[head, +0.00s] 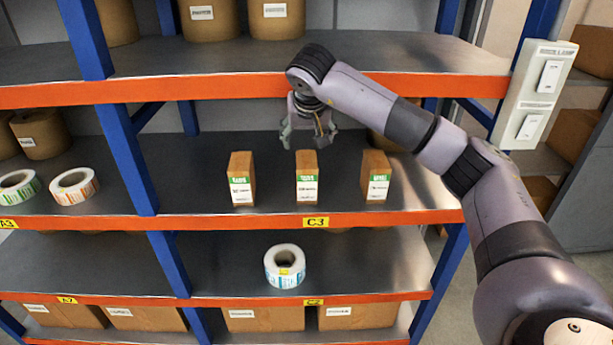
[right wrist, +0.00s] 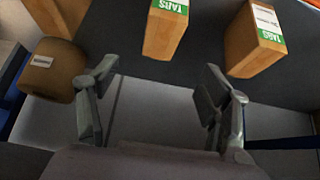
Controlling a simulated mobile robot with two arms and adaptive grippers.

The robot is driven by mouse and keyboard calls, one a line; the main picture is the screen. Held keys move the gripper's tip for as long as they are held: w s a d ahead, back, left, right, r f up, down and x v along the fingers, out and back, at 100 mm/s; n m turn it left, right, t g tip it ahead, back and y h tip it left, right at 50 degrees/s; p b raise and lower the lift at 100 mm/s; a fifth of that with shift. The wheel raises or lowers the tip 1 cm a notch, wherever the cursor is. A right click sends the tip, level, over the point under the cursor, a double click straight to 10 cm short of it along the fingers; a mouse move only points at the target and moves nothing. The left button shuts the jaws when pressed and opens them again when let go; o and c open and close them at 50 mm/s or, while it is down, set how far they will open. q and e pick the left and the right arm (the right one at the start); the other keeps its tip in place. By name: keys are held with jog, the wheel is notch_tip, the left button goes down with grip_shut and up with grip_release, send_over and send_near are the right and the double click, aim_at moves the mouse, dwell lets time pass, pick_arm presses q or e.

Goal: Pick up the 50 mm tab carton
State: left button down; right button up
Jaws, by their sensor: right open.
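Three small brown tab cartons with green and white labels stand upright in a row on the C3 shelf: a left one (head: 242,178), a middle one (head: 307,177) and a right one (head: 375,176). Their size print is too small to read, so I cannot tell which is 50 mm. My right gripper (head: 308,138) is open and empty, above and behind the middle carton in the head view. In the right wrist view its spread fingers (right wrist: 160,70) are apart from two cartons, one near top centre (right wrist: 166,30) and one at upper right (right wrist: 252,42). My left gripper is not in view.
A brown labelled roll (right wrist: 52,70) lies left of the fingers in the right wrist view. The orange shelf edge above (head: 200,88) and blue posts (head: 125,150) bound the bay. Label rolls (head: 74,187) sit left; another (head: 285,266) sits on the shelf below.

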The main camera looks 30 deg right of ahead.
aim_at(307, 159)
jog(key=p+x, duration=0.1)
jog(key=x, duration=0.7)
jog(key=shift+w+f+p, duration=0.1)
jog(key=shift+f+p, duration=0.05)
jog(key=shift+p, duration=0.2)
jog(key=p+x, duration=0.2)
jog(key=x, duration=0.3)
jog(key=shift+a, duration=0.1)
jog(key=shift+f, duration=0.15)
jog(key=shift+c, duration=0.6)
grip_shut()
